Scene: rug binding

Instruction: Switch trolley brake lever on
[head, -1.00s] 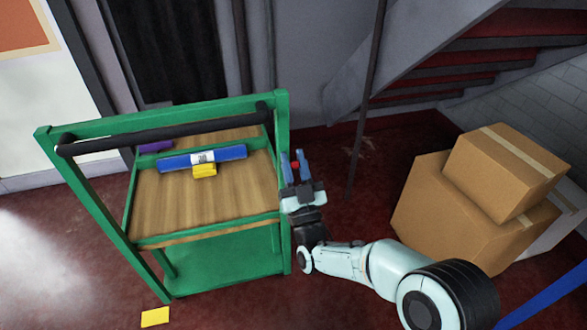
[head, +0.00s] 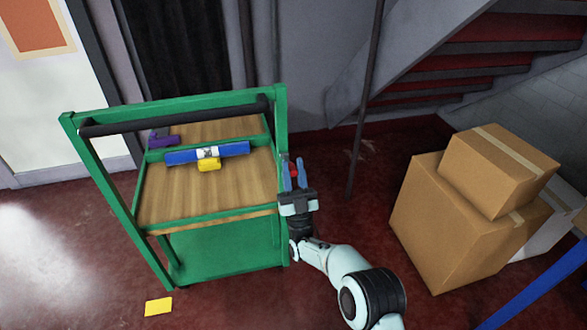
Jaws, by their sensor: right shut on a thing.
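The green trolley (head: 225,262) with a black push bar (head: 180,117) stands at centre left. My right gripper (head: 294,173) is at the trolley's right side, beside its right upright. Its blue fingers point away from me and are shut on a small red piece, which looks like the end of the brake lever (head: 294,174). The rest of the lever is hidden by the fingers and the frame, so I cannot tell its position. My left gripper is not in view.
On the trolley's wooden deck lie a blue roll (head: 180,157), a yellow item (head: 209,165) and a purple item (head: 163,138). Cardboard boxes (head: 450,225) stand at right by the stairs. A yellow card (head: 158,306) lies on the open floor in front.

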